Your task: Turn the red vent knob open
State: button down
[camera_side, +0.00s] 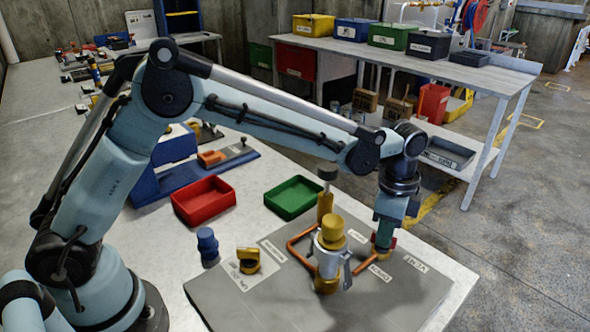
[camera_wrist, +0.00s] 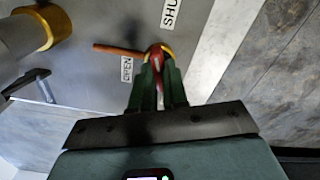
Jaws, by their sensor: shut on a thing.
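The red vent knob (camera_wrist: 156,55) shows between my fingertips in the wrist view, with a yellow-brass fitting around it. An orange pipe (camera_wrist: 118,50) runs left from it. My gripper (camera_wrist: 159,80) is shut on the knob, its green fingers on either side. In the side view my gripper (camera_side: 383,243) points down at the right of the grey plate, and its fingers hide most of the knob. An OPEN label (camera_wrist: 126,69) lies left of the knob and a partly cut-off SHUT label (camera_wrist: 171,12) lies beyond it. The knob's exact turn angle is hard to tell.
A silver cylinder with a yellow cap (camera_side: 331,230) stands left of my gripper on the grey plate (camera_side: 290,305). A red tray (camera_side: 203,200), a green tray (camera_side: 293,197) and a blue part (camera_side: 207,245) sit nearby. The plate's front right is clear.

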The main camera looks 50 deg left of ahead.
jog(key=n, duration=1.3)
jog(key=shift+n, duration=0.3)
dwell(0.4)
jog(key=c, duration=1.1)
grip_release()
jog(key=shift+c, duration=0.2)
notch_tip(320, 180, up, 12)
